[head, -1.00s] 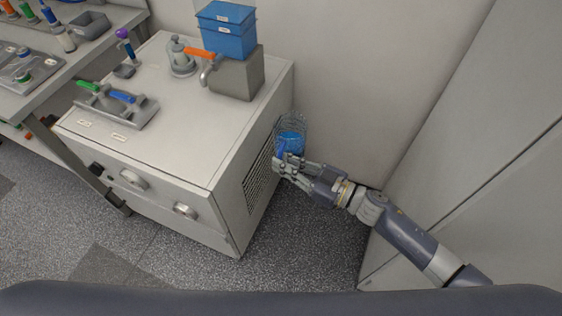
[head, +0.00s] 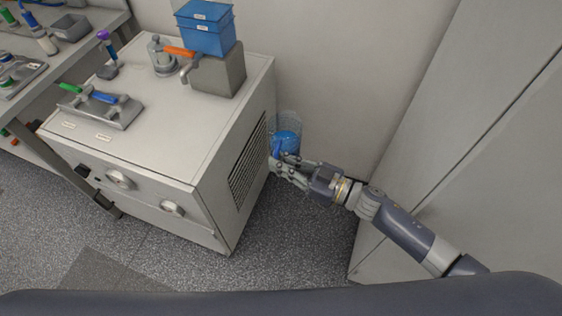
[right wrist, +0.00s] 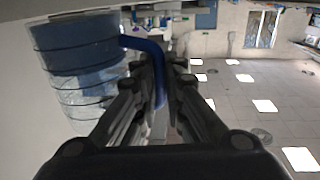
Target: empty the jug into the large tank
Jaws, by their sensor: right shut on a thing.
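The jug (head: 287,126) is a clear vessel with blue in its lower part. It is beside the right side of the white cabinet, close to the wall. My right gripper (head: 280,165) is shut on the jug's blue handle. In the right wrist view the jug (right wrist: 75,65) is at the left, ringed with dark lines, and its blue handle (right wrist: 157,75) runs between the fingers of the gripper (right wrist: 160,85). The fingers hide part of the handle. I cannot make out which thing is the large tank. My left gripper is not in view.
The white cabinet (head: 150,140) has a vented side facing the jug. A bench (head: 75,50) is at the left. Grey floor (head: 290,235) is open in front.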

